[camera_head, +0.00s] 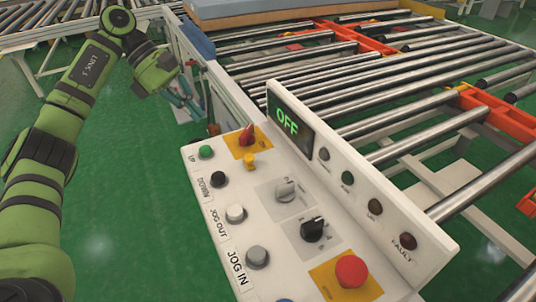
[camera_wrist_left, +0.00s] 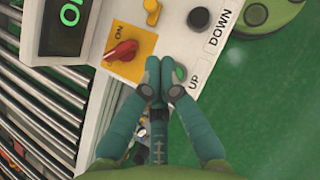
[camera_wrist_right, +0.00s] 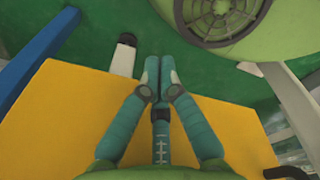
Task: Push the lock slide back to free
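A small yellow slide-like piece (camera_head: 249,161) sits on the white control panel (camera_head: 196,165), below a red rotary switch (camera_head: 247,136) on a yellow plate. In the left wrist view a yellow piece (camera_wrist_left: 151,6) shows at the top edge, with the red switch (camera_wrist_left: 122,51) below and left of it. My left gripper (camera_head: 196,112) is at the panel's far end, beside the green UP button. Its fingertips (camera_wrist_left: 160,68) are together with nothing visible between them. My right gripper (camera_wrist_right: 158,65) is also shut and empty, over a yellow-orange surface; it is out of the head view.
The panel carries several buttons, two selector knobs, a red mushroom button (camera_head: 351,270) and a raised display (camera_head: 288,124) reading OFF. A roller conveyor (camera_head: 340,90) runs behind it, with a mattress-like slab (camera_head: 260,10) at the back. Green floor lies left of the panel.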

